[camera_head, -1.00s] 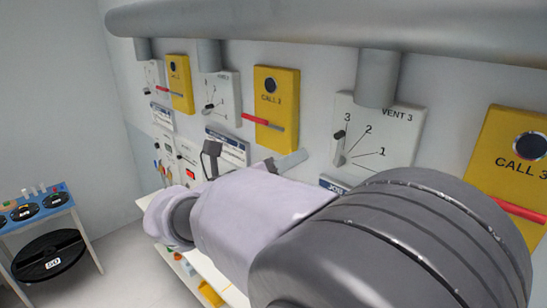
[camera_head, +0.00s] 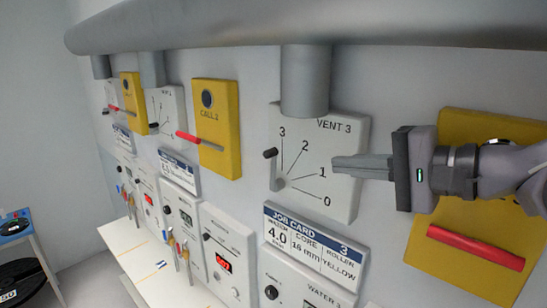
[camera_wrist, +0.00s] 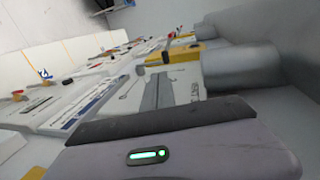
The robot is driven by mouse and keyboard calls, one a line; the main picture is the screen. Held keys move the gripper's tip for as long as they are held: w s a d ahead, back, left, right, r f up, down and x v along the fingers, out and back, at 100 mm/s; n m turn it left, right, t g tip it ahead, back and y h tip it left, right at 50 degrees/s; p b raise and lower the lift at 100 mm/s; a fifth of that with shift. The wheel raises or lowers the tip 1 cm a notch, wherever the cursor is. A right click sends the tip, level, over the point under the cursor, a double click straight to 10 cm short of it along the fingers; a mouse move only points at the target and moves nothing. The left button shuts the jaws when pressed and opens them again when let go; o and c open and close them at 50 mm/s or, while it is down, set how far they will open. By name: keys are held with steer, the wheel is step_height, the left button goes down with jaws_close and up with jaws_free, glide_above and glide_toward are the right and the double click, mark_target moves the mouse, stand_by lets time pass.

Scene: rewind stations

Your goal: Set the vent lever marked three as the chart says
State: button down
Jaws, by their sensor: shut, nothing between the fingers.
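The VENT 3 panel (camera_head: 345,125) is a white plate on the wall with a scale marked 3, 2, 1 and 0. Its grey lever (camera_head: 274,175) has a black knob (camera_head: 270,153) and stands nearly upright, close to the 3 mark. My gripper (camera_head: 335,164) is shut and empty. It comes in from the right, its fingertips in front of the panel's right part near the 1, apart from the lever. In the wrist view, the shut fingers (camera_wrist: 165,88) show over a white panel. No chart of lever settings is readable in these frames.
A job card (camera_head: 310,240) for station 3 reads 4.0, 16 mm, yellow. A yellow call panel (camera_head: 455,285) with a red bar (camera_head: 475,247) is behind my gripper. CALL 2 (camera_head: 216,130) is to the left. A thick pipe (camera_head: 305,80) drops onto the vent panel's top.

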mark_target(271, 154)
steer(key=p+x, duration=0.1)
steer(key=x, duration=0.3)
steer(key=p+x, duration=0.1)
steer(key=x, duration=0.4)
steer(key=r+p+x, duration=0.1)
steer(key=x, duration=0.3)
steer(key=shift+w+a+p, duration=0.2)
steer(key=shift+a+p, duration=0.1)
steer(key=shift+a, duration=0.05)
steer(key=shift+w+a+r+p, duration=0.1)
steer(key=shift+a+r+p, duration=0.15)
steer(key=shift+p, duration=0.3)
steer(key=shift+w+a+r+g+h+p, duration=0.25)
steer(key=shift+w+g+h+p, duration=0.05)
steer(key=shift+p, duration=0.35)
steer(key=shift+f, duration=0.25)
steer(key=shift+d+f, duration=0.1)
